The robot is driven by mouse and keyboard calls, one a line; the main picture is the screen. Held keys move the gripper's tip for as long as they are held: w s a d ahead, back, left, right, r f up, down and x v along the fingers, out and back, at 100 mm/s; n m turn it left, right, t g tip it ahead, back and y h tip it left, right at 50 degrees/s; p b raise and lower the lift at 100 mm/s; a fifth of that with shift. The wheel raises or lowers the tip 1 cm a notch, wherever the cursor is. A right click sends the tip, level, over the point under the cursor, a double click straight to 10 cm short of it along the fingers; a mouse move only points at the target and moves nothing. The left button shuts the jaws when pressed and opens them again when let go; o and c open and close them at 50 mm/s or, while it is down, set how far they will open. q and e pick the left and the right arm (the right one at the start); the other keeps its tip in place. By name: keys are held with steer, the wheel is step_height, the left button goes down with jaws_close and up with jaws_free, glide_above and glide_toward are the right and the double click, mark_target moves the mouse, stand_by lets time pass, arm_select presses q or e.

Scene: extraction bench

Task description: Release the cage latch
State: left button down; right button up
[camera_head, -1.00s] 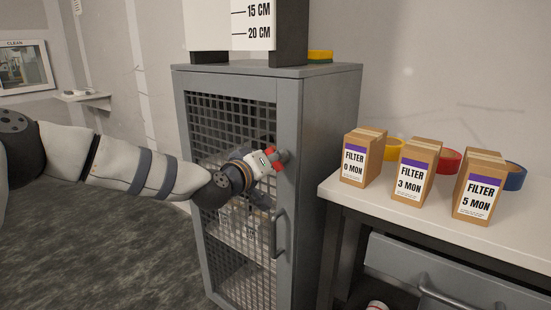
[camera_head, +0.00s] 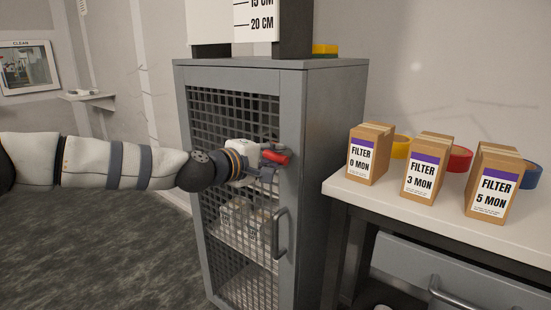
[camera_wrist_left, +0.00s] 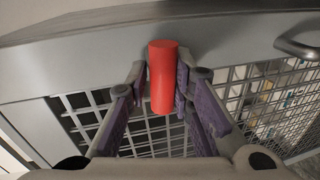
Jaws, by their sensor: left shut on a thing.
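The cage latch (camera_head: 276,157) is a red cylindrical handle on the right stile of the grey mesh cage door (camera_head: 291,115). In the head view the red handle lies nearly level. My left gripper (camera_head: 267,166) reaches it from the left and is shut on it. In the left wrist view the red latch handle (camera_wrist_left: 163,80) stands between the two purple-padded fingers of the left gripper (camera_wrist_left: 158,76). The latch's mount is mostly hidden. The door sits closed in its frame as far as I can see. My right gripper is out of view.
A curved grey door handle (camera_head: 280,233) is below the latch. White items (camera_head: 240,222) stand behind the mesh. To the right, a white table (camera_head: 400,205) holds three filter boxes (camera_head: 370,155) and coloured tape rolls. The floor (camera_head: 95,255) at left is clear.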

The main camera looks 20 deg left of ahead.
arm_select(q)
steer(key=shift+f+n, duration=0.4)
steer(key=shift+f, duration=0.05)
stand_by(0.3)
steer(key=c, duration=1.6)
jaws_free()
steer(key=shift+o, duration=0.7)
steer(key=shift+r, duration=0.1)
steer(key=v, duration=1.2)
steer(key=shift+r, duration=0.1)
